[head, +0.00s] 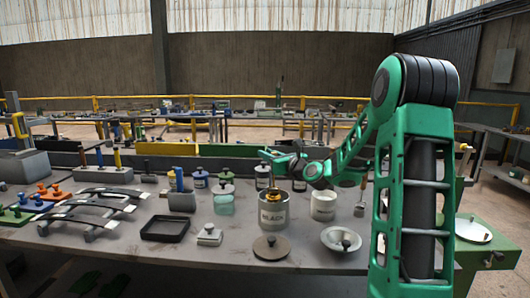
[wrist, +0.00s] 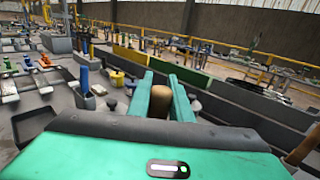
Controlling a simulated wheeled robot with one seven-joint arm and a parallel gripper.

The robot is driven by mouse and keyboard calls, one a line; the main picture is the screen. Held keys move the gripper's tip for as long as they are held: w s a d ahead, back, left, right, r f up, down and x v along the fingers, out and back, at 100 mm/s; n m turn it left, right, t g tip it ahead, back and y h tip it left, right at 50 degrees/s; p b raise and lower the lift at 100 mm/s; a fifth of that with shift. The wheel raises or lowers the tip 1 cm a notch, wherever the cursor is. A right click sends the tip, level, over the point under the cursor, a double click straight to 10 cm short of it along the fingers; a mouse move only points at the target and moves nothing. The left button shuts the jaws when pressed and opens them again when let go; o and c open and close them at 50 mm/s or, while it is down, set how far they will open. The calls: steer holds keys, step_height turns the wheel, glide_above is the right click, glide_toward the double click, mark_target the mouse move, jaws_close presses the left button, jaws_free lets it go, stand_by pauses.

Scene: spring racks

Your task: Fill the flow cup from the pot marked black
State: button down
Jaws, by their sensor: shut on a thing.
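The pot marked black (head: 274,214) is an open grey can with a dark label, standing near the front of the bench in the head view. A brass-coloured piece, apparently the flow cup (head: 272,195), shows at its mouth. My gripper (head: 268,156) is above the pot, its fingers reaching in from the right. In the wrist view the two green fingers are shut on a brown rounded end (wrist: 160,103), apparently the flow cup's handle. How deep the cup sits and what is in it are hidden.
A round brown lid (head: 271,247) lies in front of the pot. A pale lid (head: 341,240) and a black tray (head: 167,229) lie near the front. Small lidded pots stand behind.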

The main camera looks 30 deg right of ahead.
steer(key=shift+f, duration=2.5)
steer(key=shift+r, duration=0.1)
step_height(320, 180, up, 10)
stand_by(0.9)
steer(key=shift+r, duration=0.1)
steer(key=shift+m, duration=0.7)
stand_by(0.7)
